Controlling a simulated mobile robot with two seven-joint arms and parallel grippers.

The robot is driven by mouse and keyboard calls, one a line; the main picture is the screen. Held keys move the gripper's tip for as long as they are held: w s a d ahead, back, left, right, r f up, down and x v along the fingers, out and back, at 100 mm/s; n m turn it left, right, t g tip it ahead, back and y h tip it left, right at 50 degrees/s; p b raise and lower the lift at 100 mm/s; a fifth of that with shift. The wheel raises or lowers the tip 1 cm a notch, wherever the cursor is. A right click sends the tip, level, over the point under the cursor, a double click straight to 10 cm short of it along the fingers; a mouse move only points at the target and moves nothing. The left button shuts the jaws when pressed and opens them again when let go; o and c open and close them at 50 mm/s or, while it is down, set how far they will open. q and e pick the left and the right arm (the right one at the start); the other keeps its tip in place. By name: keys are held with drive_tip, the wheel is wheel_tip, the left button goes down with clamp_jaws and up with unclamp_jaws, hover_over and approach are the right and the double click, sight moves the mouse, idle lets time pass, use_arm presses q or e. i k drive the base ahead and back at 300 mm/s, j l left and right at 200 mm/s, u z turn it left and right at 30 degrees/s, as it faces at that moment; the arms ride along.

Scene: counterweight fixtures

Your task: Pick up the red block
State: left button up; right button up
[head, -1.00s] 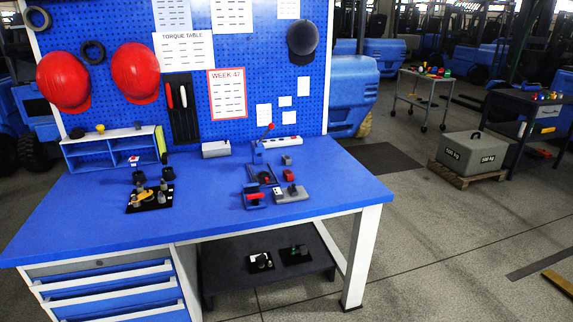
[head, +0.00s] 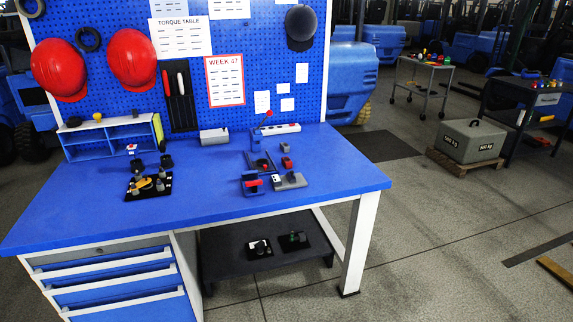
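A small red block (head: 286,163) sits on the blue workbench (head: 340,180), right of the middle, among grey and blue fixtures. It looks dark in places and is too small for detail. A blue fixture (head: 252,185) with a red part stands to its lower left. A grey fixture (head: 290,181) lies just in front of the block. A small dark piece (head: 286,148) lies behind it. Neither of my grippers shows in the head view.
A black tray (head: 130,194) with several small parts stands on the bench's left. A blue shelf unit (head: 85,147), a grey box (head: 214,136) and a power strip (head: 281,128) stand at the back. The right bench end is clear, with open floor beyond.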

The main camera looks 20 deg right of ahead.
sight(286, 162)
drive_tip(key=i+l, duration=0.25)
drive_tip(key=i, duration=0.25)
drive_tip(key=i+l, duration=0.2)
drive_tip(key=i, duration=0.25)
